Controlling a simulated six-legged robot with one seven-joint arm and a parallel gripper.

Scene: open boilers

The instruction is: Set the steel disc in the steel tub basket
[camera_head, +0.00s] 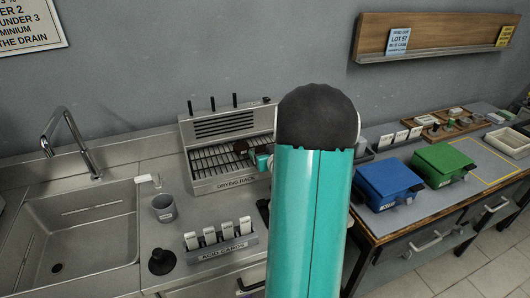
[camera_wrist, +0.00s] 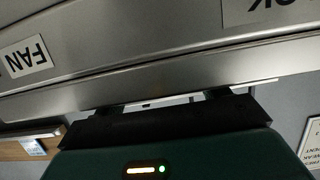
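I cannot make out the steel disc or the steel tub basket in either view. In the head view my teal arm fills the middle and hides what lies behind it. A small teal and dark part of my arm shows at the drying rack (camera_head: 222,180). In the wrist view my gripper (camera_wrist: 163,102) has its two dark fingers apart, with no object clearly held between them. A steel face with an upside-down FAN label (camera_wrist: 28,56) lies close beyond the fingers.
A steel sink (camera_head: 75,235) is at the left. A grey cup (camera_head: 164,208), a black knob-like object (camera_head: 161,262) and a card holder (camera_head: 222,246) stand on the counter. A blue box (camera_head: 388,183) and a green box (camera_head: 441,163) sit on the right bench.

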